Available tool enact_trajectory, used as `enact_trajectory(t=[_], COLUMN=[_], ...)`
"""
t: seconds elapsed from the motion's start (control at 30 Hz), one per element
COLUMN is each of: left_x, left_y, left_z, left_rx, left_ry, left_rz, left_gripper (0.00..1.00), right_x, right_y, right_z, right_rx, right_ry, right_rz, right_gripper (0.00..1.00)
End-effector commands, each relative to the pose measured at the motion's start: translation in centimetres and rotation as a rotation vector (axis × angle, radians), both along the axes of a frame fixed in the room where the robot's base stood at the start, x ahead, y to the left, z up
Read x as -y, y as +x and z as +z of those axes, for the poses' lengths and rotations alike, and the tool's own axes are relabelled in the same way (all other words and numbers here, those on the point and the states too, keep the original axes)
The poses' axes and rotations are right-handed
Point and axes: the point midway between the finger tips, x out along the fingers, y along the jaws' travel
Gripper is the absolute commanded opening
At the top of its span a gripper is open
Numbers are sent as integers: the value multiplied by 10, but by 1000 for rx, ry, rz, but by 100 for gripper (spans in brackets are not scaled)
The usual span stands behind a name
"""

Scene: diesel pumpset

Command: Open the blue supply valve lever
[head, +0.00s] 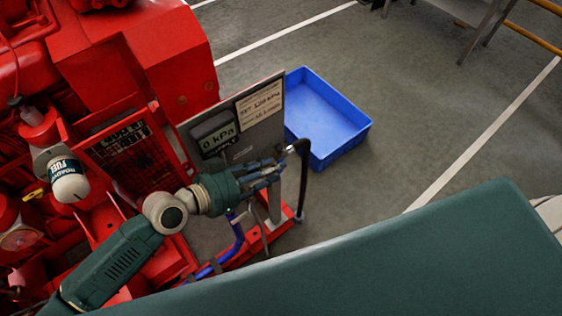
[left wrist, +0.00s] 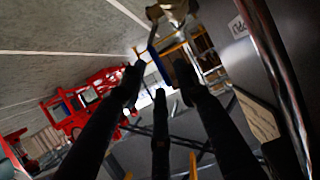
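In the head view my left gripper (head: 276,171) reaches in from the left, in front of a grey panel (head: 268,128) with a 0 kPa display. In the left wrist view its dark fingers (left wrist: 160,85) are spread apart. A narrow blue piece (left wrist: 159,66), which looks like the valve lever, shows between and just beyond the fingertips, below a tan metal fitting (left wrist: 174,10). I cannot tell whether a finger touches it. In the head view the gripper covers much of the valve area. My right gripper is in neither view.
A red pumpset (head: 170,60) stands at the left. A black hose (head: 304,185) hangs right of the gripper, and a blue pipe (head: 237,243) runs below it. A blue crate (head: 345,147) sits on the floor behind. The floor right of the crate is clear.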

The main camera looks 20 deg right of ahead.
Motion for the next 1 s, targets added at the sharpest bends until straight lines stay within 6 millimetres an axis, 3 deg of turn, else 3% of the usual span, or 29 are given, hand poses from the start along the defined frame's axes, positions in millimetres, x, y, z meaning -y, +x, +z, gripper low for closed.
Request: enact_trajectory(t=[0.2, 0.6, 0.77, 1.0], left_x=[27, 34, 34, 34], left_y=[10, 12, 12, 12], left_z=[-10, -15, -15, -15], left_rx=[0, 2, 1, 1], left_ry=[-1, 1, 0, 1], left_rz=[0, 0, 1, 1], left_gripper=[31, 31, 1, 0], right_x=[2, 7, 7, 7], right_y=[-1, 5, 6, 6], right_z=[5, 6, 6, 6], right_rx=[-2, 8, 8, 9], right_ry=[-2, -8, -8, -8], right_rz=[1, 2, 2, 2], right_gripper=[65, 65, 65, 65])
